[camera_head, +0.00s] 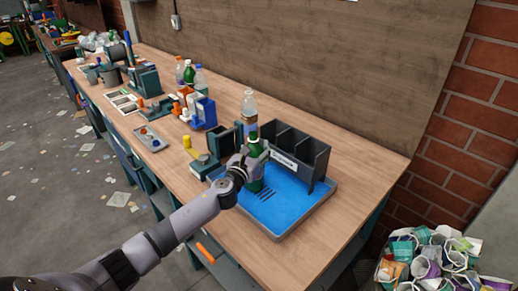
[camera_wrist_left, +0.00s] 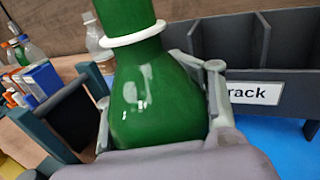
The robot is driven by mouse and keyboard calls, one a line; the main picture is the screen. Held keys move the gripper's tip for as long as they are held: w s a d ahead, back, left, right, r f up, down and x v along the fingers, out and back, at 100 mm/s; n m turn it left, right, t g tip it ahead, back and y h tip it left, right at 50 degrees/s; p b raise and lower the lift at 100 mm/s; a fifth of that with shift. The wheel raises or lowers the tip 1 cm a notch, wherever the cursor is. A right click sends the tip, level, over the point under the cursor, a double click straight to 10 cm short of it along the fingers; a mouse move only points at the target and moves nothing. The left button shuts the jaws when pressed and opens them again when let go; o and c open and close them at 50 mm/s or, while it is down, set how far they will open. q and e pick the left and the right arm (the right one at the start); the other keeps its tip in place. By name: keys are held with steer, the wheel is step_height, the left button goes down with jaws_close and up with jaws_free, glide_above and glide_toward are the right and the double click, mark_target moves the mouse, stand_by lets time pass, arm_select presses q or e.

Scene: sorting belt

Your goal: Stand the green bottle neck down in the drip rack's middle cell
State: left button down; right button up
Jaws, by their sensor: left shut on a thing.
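The green bottle (camera_head: 257,184) is upright with its neck up, in front of the drip rack and over the blue tray. My left gripper (camera_head: 248,166) is shut around it. In the left wrist view the bottle (camera_wrist_left: 160,95) fills the middle between the fingers, with a white ring around its neck. I cannot tell whether its base touches the tray. The dark grey drip rack (camera_head: 318,160) stands on the tray's back side, with open cells side by side and a white label. It also shows in the wrist view (camera_wrist_left: 300,88). My right gripper is not in view.
The blue drip tray (camera_head: 275,215) has a grey rim and free room in front. A clear bottle (camera_head: 249,104) stands behind the rack's left end. Blue and orange items (camera_head: 204,113) and more bottles (camera_head: 188,73) stand farther left. The bench's right end is clear.

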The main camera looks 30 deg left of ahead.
arm_select(q)
steer(key=c, duration=0.7)
jaws_free()
steer(key=shift+f, duration=0.1)
steer(key=shift+s, duration=0.2)
steer(key=s, duration=1.1)
steer(key=shift+s+d+b, duration=0.25)
steer(key=shift+s+b, duration=0.05)
